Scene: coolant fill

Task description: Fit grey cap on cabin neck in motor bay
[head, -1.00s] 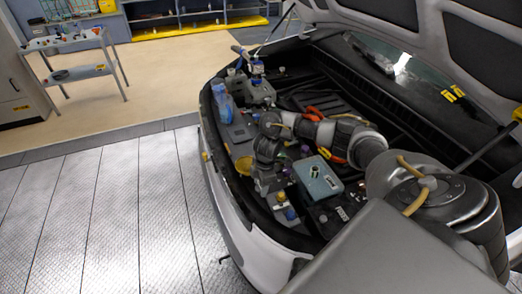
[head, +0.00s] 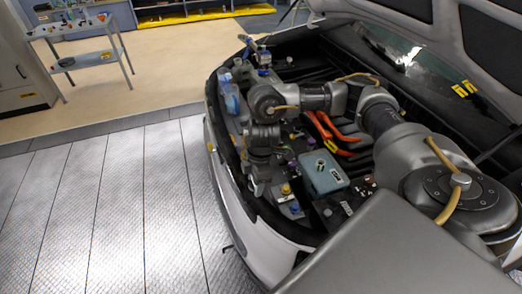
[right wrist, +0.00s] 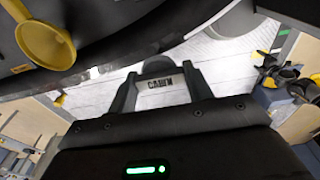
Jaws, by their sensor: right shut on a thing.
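My right gripper (head: 258,178) is over the front edge of the motor bay (head: 322,115), at the left of the bay in the head view. In the right wrist view, my right gripper (right wrist: 160,88) is shut on the grey cap (right wrist: 158,67). Dark lettering that seems to read CABIN shows between the fingers. In the head view the gripper and arm hide the cap. I cannot pick out the cabin neck; it may be behind my right arm. My left gripper is not in view.
A grey-blue box (head: 322,173), orange hoses (head: 330,133), a yellow-orange cap (head: 286,189) and a blue cap (head: 295,208) are near the gripper. A yellow round part (right wrist: 45,43) shows in the wrist view. The raised hood is above.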

